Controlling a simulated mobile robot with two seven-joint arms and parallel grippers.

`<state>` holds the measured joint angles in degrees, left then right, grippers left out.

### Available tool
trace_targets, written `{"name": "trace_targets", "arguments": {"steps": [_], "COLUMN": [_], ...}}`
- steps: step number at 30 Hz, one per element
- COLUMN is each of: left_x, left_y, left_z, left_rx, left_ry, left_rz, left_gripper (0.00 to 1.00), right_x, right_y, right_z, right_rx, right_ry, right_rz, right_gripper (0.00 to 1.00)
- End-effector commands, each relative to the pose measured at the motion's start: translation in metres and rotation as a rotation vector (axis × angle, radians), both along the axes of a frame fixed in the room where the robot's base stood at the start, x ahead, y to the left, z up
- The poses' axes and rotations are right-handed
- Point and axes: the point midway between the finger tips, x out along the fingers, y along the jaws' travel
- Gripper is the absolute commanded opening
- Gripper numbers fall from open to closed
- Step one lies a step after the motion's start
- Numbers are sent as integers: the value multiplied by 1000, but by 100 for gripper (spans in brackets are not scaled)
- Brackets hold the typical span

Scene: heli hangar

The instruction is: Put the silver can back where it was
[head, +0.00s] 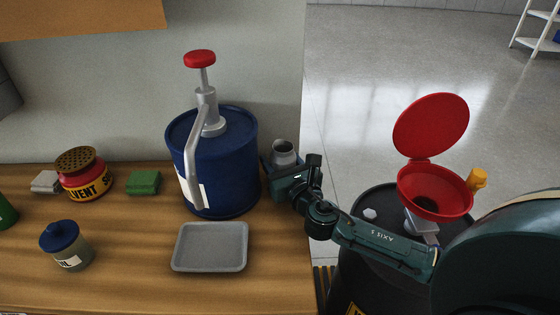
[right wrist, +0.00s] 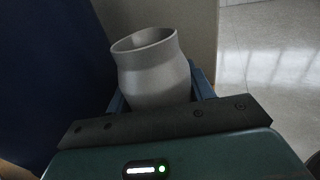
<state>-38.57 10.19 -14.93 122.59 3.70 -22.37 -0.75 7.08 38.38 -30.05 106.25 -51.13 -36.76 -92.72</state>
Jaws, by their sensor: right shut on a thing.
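The silver can (head: 284,151) is upright or nearly so, with an open top, just right of the blue drum at the bench's right end. It fills the middle of the right wrist view (right wrist: 155,75), leaning a little in that picture. My right gripper (head: 283,166) is shut on the can, and its dark green body hides the can's lower part. I cannot tell whether the can's base touches the wooden bench (head: 120,285). My left gripper is not in view.
The blue drum (head: 235,165) with a red-topped pump stands close left of the can. A grey tray (head: 211,268), solvent tin (head: 84,180), green sponge (head: 144,182) and blue-lidded jar (head: 68,252) are on the bench. A red funnel (head: 435,205) sits on a black drum (head: 375,203) at right.

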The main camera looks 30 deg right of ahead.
Motion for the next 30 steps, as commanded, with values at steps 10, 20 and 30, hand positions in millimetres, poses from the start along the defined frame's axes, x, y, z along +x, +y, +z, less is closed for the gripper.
{"name": "trace_targets", "arguments": {"steps": [10,20,30], "left_x": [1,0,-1], "left_y": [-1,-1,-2], "left_z": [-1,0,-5], "left_rx": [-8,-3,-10], "left_ry": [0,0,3], "left_rz": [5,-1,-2], "left_gripper": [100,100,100], "right_x": [0,-15,-87], "right_y": [0,1,5], "right_z": [-2,-1,-1], "right_rx": [0,-2,-1], "right_ry": [0,2,3], "right_rz": [0,1,2], "right_gripper": [62,62,62]}}
